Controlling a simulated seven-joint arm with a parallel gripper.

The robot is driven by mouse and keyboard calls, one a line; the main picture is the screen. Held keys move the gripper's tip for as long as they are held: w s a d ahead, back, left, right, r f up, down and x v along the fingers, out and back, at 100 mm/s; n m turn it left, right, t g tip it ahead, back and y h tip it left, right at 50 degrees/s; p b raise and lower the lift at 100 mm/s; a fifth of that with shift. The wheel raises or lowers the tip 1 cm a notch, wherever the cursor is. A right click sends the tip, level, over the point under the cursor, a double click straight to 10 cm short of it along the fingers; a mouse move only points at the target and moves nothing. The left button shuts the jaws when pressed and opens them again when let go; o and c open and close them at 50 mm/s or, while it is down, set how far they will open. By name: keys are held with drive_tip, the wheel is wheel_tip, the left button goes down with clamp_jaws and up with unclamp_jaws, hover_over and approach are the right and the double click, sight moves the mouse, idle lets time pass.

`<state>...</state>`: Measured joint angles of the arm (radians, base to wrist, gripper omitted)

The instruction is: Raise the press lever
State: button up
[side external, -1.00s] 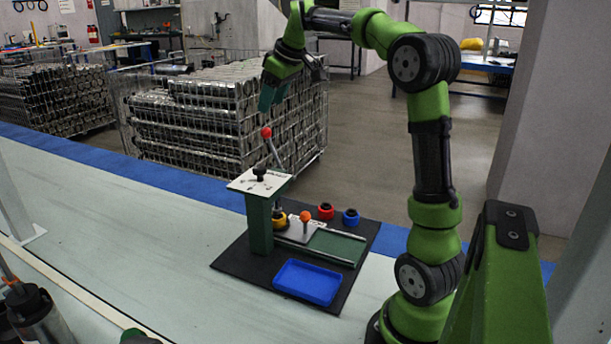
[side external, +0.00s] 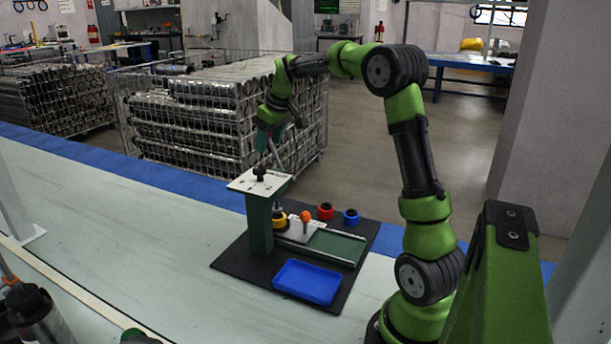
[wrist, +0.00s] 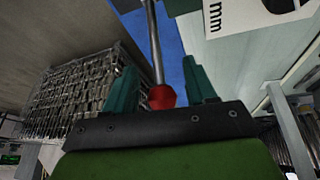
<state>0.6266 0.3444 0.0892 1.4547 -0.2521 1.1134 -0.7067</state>
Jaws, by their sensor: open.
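The press is a green post (side external: 259,228) with a white top plate (side external: 243,184) and a black knob on top. Its thin grey lever (side external: 274,155) slants up behind the plate to a red ball. In the wrist view the red ball (wrist: 162,97) sits between the two teal fingers, close to the palm, with a visible gap on both sides. The lever rod (wrist: 154,40) runs away from it. My gripper (side external: 264,138) is open around the ball, pointing down; it also shows in the wrist view (wrist: 161,76). The ball is hidden by the gripper in the side view.
Wire cages of metal tubes (side external: 215,115) stand behind the bench.

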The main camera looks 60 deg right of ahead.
drive_tip(key=shift+x, duration=1.3)
clamp_jaws()
